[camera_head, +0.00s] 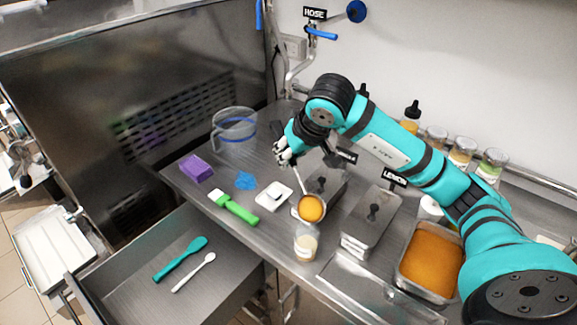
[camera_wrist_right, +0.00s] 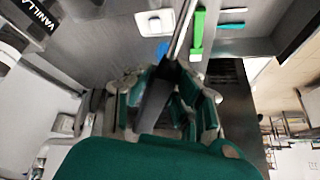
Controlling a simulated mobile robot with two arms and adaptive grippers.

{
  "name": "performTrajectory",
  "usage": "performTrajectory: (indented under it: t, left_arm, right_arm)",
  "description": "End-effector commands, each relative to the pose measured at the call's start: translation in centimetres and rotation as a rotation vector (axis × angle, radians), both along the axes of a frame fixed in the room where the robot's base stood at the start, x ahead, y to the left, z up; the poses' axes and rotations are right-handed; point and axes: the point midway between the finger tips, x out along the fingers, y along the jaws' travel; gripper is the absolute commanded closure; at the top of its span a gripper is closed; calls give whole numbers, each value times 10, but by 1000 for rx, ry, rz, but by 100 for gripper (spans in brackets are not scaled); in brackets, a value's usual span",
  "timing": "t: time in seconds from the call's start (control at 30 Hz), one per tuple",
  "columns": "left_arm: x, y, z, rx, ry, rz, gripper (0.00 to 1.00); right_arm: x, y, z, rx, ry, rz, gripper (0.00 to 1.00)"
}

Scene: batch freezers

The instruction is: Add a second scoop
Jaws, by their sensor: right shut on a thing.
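My right gripper (camera_head: 284,152) reaches in from the right and is shut on the thin handle of a ladle-like scoop (camera_head: 302,183). The scoop's bowl hangs lower and holds a round orange portion (camera_head: 311,208). Just below it in the picture stands a small clear cup (camera_head: 305,245) with pale contents; I cannot tell the height between them. A steel tub (camera_head: 402,281) of orange product is at the right. In the wrist view, my right gripper (camera_wrist_right: 168,98) has the handle (camera_wrist_right: 182,35) between its fingers, and the bowl is out of sight. My left gripper is not in view.
Lidded steel containers, one by the LEMON sign (camera_head: 370,225), stand behind the cup. An open drawer (camera_head: 140,306) juts out in front.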

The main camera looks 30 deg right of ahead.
Motion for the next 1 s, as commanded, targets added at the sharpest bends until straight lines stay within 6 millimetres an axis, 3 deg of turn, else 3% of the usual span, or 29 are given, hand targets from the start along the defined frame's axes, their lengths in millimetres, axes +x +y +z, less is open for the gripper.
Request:
performTrajectory:
  t: [0.03,1.0]
  left_arm:
    - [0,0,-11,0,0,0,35]
    - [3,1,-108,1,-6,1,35]
  right_arm:
    - [-2,0,-2,-3,-25,0,100]
    - [-38,4,29,-36,-410,1,100]
